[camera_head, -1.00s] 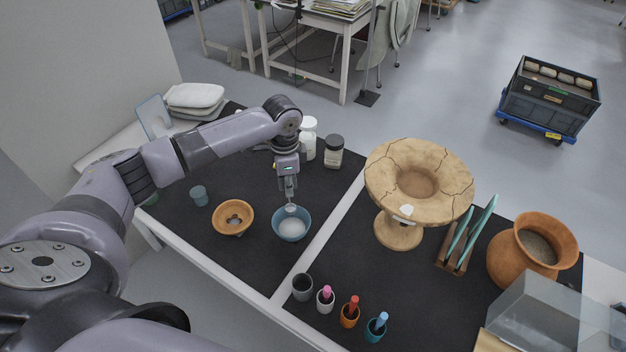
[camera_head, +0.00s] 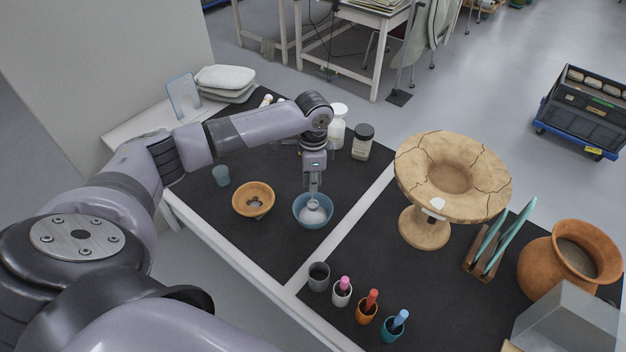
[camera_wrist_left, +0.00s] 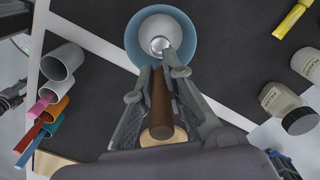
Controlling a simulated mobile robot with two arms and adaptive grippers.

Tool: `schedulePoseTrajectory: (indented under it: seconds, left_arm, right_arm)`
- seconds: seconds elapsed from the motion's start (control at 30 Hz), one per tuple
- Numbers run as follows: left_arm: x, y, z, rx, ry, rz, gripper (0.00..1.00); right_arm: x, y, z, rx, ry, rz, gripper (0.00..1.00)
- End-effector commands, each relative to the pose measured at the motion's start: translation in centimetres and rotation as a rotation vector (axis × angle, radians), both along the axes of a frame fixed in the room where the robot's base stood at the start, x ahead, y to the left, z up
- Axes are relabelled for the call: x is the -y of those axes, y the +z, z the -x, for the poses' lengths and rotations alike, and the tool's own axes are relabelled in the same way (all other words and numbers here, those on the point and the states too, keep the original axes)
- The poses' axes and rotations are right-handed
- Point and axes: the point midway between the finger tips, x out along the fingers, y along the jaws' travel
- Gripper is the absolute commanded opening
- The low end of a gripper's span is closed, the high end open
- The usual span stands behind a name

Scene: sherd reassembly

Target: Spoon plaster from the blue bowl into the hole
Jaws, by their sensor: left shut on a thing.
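The blue bowl (camera_head: 299,219) holds white plaster (camera_head: 318,217) and stands on the black mat. My left gripper (camera_head: 313,188) is above it, pointing down and shut on a spoon. In the left wrist view the gripper (camera_wrist_left: 158,95) clasps the spoon's brown handle (camera_wrist_left: 160,105), and the metal spoon head (camera_wrist_left: 159,45) is over or in the plaster; contact is hard to tell. The blue bowl (camera_wrist_left: 134,42) also shows there.
A cracked pedestal vessel (camera_head: 452,178) with a white patch stands to the right. A grey cup (camera_head: 319,277) and several coloured tool cups line the front. Jars (camera_head: 362,142) stand behind the gripper.

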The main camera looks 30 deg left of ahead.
Motion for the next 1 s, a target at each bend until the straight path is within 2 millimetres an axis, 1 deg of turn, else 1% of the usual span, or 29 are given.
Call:
schedulePoseTrajectory:
  seconds: [0.1, 0.27, 0.6, 0.77, 1.0]
  left_arm:
    - [0.0, -1.0, 0.0, 0.001, 0.001, 0.001, 0.00]
    - [0.0, -2.3, 0.0, -0.001, 0.001, 0.001, 0.00]
    - [0.0, -4.9, -0.1, 0.001, 0.001, 0.001, 0.00]
    - [0.0, -5.4, -0.1, 0.001, 0.000, 0.002, 0.00]
    - [0.0, -5.5, -0.1, 0.001, 0.000, 0.002, 0.00]
  right_arm:
    - [-0.3, -0.2, -0.1, 0.002, -0.002, -0.005, 0.40]
    - [-0.3, -0.5, -0.1, 0.002, -0.002, -0.004, 0.40]
    - [0.2, -1.2, -0.2, 0.003, 0.001, 0.003, 0.40]
    - [0.4, -1.4, -0.2, 0.003, 0.002, 0.005, 0.40]
    - [0.4, -1.3, -0.2, 0.003, 0.002, 0.005, 0.40]
